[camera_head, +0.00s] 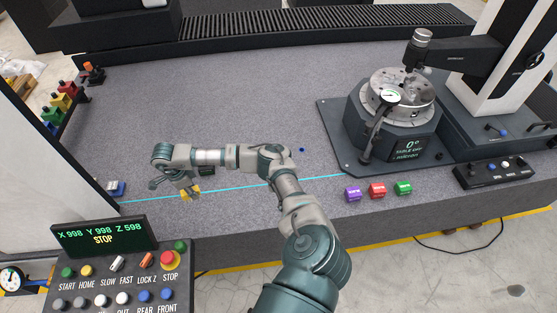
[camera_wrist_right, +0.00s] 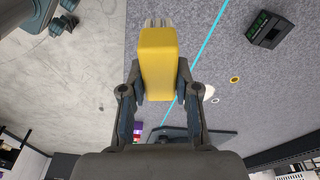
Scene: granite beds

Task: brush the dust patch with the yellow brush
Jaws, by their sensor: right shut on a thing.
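The yellow brush (camera_wrist_right: 158,65) is between the two fingers of my right gripper (camera_wrist_right: 160,88) in the right wrist view, its pale bristles pointing to the top of that view. In the head view my right gripper (camera_head: 182,188) is over the left front of the granite bed, and a small yellow part of the brush (camera_head: 191,191) shows below it. The fingers are shut on the brush. I cannot tell whether the bristles touch the granite. I cannot make out the dust patch for certain in either view. My left gripper is not in view.
A cyan line (camera_head: 240,188) crosses the granite bed (camera_head: 240,100). A round table unit (camera_head: 398,112) stands at the right. Purple (camera_head: 353,193), red (camera_head: 377,190) and green (camera_head: 403,188) blocks sit near the front edge. A control panel (camera_head: 120,265) is at front left. The middle back is clear.

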